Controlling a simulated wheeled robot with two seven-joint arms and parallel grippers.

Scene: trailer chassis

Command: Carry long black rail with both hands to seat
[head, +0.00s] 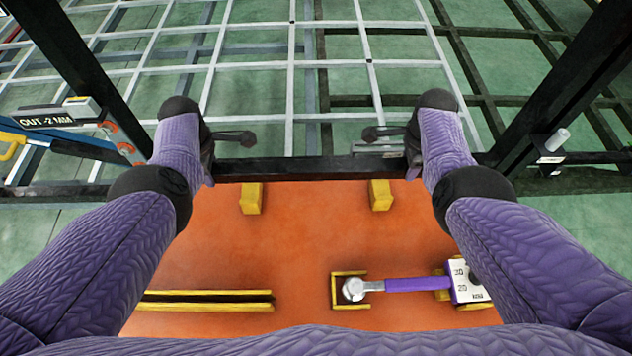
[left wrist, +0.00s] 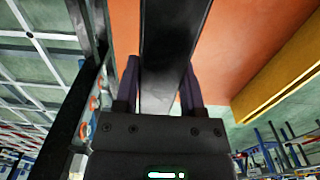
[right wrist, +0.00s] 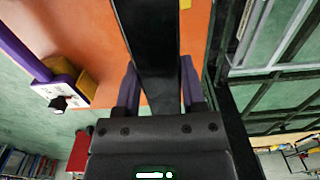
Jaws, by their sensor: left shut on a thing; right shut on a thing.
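The long black rail (head: 300,168) lies level across the head view, between my two grippers, just beyond the far edge of the orange table. My left gripper (head: 212,165) is shut on its left part; the left wrist view shows the rail (left wrist: 170,60) between the fingers (left wrist: 160,85). My right gripper (head: 408,160) is shut on its right part; the right wrist view shows the rail (right wrist: 152,50) between the fingers (right wrist: 160,85). The seat cannot be made out for sure. The rail's ends are partly hidden by my arms.
The orange table (head: 290,240) carries two yellow blocks (head: 251,198), yellow strips (head: 205,300) and a purple-handled tool (head: 415,285). Black posts stand left (head: 85,65) and right (head: 560,90). A sign (head: 55,119) is at left. A pale grid frame (head: 290,60) lies beyond the rail.

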